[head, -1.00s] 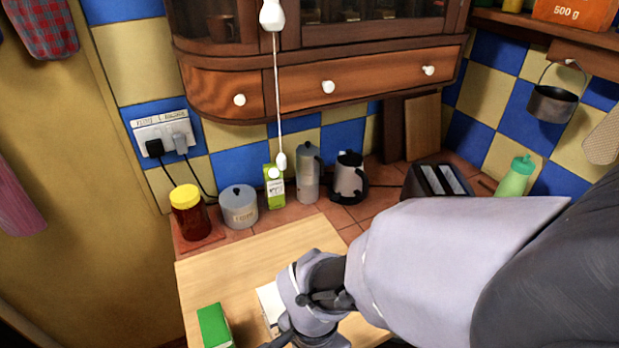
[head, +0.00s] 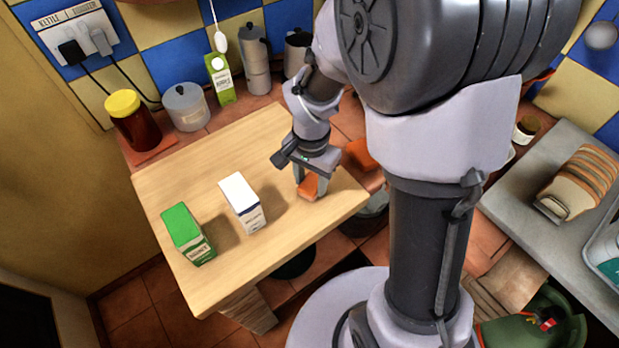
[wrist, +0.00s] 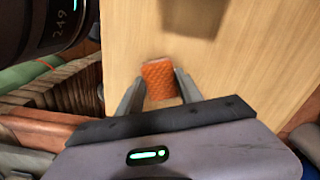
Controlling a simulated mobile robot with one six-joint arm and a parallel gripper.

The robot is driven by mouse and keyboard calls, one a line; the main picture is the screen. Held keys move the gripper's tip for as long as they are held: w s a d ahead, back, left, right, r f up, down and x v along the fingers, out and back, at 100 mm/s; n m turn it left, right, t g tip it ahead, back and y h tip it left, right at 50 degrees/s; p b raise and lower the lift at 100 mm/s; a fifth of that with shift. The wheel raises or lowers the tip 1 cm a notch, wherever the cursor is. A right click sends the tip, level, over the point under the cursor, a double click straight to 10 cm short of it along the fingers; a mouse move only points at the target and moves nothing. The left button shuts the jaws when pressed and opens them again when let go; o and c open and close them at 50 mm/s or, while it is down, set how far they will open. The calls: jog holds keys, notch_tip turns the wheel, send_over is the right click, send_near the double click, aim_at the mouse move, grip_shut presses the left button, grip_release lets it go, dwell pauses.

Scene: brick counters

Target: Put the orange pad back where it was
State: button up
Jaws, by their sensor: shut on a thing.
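The orange pad (head: 309,186) is at the right part of the light wooden table (head: 190,155), near its right edge. My gripper (head: 308,184) points down over it, with a finger on each side. In the wrist view the orange pad (wrist: 160,80) has a textured face and sits between the two fingertips of my gripper (wrist: 160,88), which is shut on it. Whether the pad touches the table top is hard to tell.
A white carton (head: 243,203) and a green carton (head: 188,234) stand left of my gripper. A jar with a yellow lid (head: 133,121), a grey canister (head: 186,107) and a green-white carton (head: 220,80) stand behind the table. Another orange thing (head: 360,154) lies beyond its right edge.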

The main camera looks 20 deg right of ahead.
aim_at(311, 186)
jog(key=shift+f, duration=0.1)
jog(key=o, duration=1.3)
notch_tip(311, 186, up, 15)
jog(key=p, duration=0.5)
jog(key=s+a+r+n+t, duration=0.1)
jog(key=s+r+n+t, duration=0.1)
jog(key=s+r, duration=0.1)
jog(key=s+a+r+n+t+y, duration=0.1)
jog(key=s+r+t, duration=0.1)
jog(key=s+r, duration=0.2)
jog(key=s+a+r+n+t+y, duration=0.1)
jog(key=s+r+n, duration=0.1)
jog(key=s, duration=0.4)
jog(key=shift+a+r+n+t, duration=0.3)
jog(key=shift+a+r+t, duration=0.1)
jog(key=shift+r, duration=0.25)
jog(key=shift+w, duration=0.1)
